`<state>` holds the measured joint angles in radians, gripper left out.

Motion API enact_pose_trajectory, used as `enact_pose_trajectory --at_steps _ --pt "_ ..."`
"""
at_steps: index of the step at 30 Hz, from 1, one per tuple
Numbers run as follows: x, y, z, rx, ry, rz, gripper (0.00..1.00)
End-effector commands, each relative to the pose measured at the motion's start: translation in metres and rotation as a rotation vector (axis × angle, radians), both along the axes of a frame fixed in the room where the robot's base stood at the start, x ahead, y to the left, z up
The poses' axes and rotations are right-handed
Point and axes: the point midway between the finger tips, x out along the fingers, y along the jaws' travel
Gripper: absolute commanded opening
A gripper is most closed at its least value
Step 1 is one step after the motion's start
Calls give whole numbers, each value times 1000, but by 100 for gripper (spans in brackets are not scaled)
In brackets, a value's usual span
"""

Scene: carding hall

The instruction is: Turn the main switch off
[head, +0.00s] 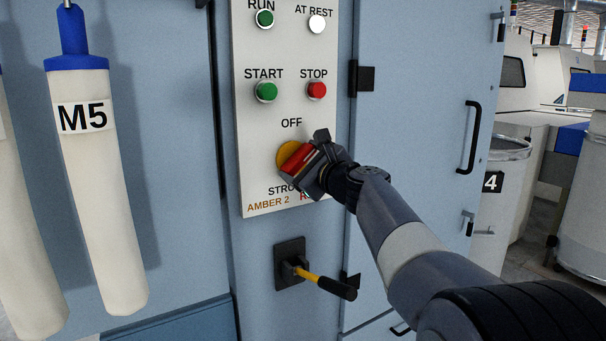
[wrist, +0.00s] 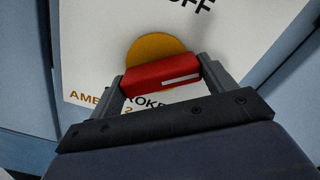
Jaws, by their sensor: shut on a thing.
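The main switch is a red knob (head: 298,158) on a round yellow plate (head: 286,154), below the word OFF on a white control panel (head: 262,188). My gripper (head: 306,166) is at the knob, and its body hides part of the lettering below. In the wrist view the red knob (wrist: 160,79) lies between my two fingers (wrist: 161,84), which are shut on its ends. A white mark shows on the knob towards its right end. The yellow plate (wrist: 155,46) shows behind it.
Green START (head: 266,91) and red STOP (head: 317,90) buttons sit above the switch. A yellow lever with a black grip (head: 322,283) sticks out below the panel. A white tube marked M5 (head: 98,200) hangs at left. A black door handle (head: 471,138) is at right.

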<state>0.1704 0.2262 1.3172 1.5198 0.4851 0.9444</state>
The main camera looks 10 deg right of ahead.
Motion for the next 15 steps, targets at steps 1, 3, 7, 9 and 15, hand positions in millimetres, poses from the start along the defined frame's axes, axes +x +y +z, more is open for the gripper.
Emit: enact_pose_trajectory --at_steps 1,3,7,9,15 --pt "0 0 -5 -44 -14 0 55" --pt "0 0 -5 -107 -35 0 55" --pt "0 0 -4 -224 -73 0 55" --pt "0 0 -5 -287 -92 -1 55" --pt "0 1 -4 -465 -150 -1 55"
